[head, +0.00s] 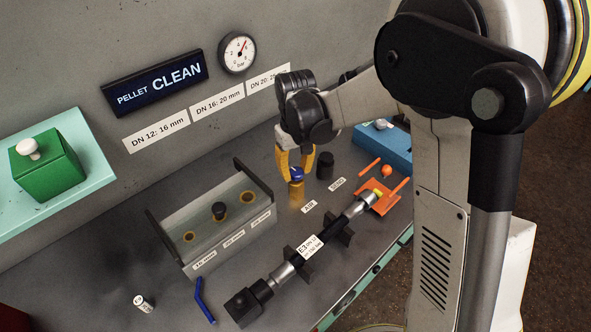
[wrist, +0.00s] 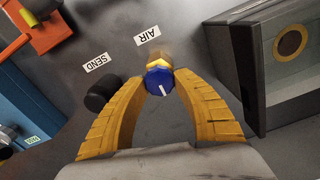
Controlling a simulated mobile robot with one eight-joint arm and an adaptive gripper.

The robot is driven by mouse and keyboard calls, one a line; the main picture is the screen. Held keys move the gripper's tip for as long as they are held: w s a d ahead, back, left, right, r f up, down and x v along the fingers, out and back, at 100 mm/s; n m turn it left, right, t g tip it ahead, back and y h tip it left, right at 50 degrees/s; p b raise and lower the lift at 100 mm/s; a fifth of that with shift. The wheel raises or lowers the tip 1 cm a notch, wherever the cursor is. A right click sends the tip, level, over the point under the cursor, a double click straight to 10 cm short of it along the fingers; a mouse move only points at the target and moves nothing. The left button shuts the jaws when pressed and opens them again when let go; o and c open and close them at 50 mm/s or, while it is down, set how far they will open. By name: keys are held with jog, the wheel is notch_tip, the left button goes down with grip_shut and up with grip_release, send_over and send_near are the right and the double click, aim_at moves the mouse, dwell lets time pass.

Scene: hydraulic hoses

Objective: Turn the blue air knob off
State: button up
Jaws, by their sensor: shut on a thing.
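The blue air knob (head: 297,173) sits on a brass fitting (head: 296,194) on the grey bench, behind the AIR label (head: 309,206). In the wrist view the knob (wrist: 159,79) shows a white pointer line on its face. My gripper (head: 296,165) comes down from above with its yellow fingers around the knob. In the wrist view the fingertips close on the knob's two sides near the brass part. The AIR label (wrist: 147,34) lies just beyond it.
A black SEND button (head: 325,165) stands close to the right of my gripper. A clear-fronted box (head: 232,235) is to the left. A hose on black rests (head: 305,250) lies in front. A gauge (head: 237,53) and a PELLET CLEAN sign (head: 155,82) are on the wall.

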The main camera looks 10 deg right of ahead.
aim_at(296, 171)
jog(key=o, duration=1.2)
jog(key=shift+c, duration=0.2)
notch_tip(296, 171, up, 12)
jog(key=s+d+m+t, duration=0.2)
jog(key=s+d, duration=0.3)
jog(key=s, duration=0.4)
jog(key=s+d+r+m+t+b, duration=0.1)
jog(key=s+d+m+t, duration=0.1)
jog(key=s+d+t, duration=0.3)
jog(key=s, duration=0.4)
jog(key=shift+s+r, duration=0.25)
jog(key=shift+s, duration=0.1)
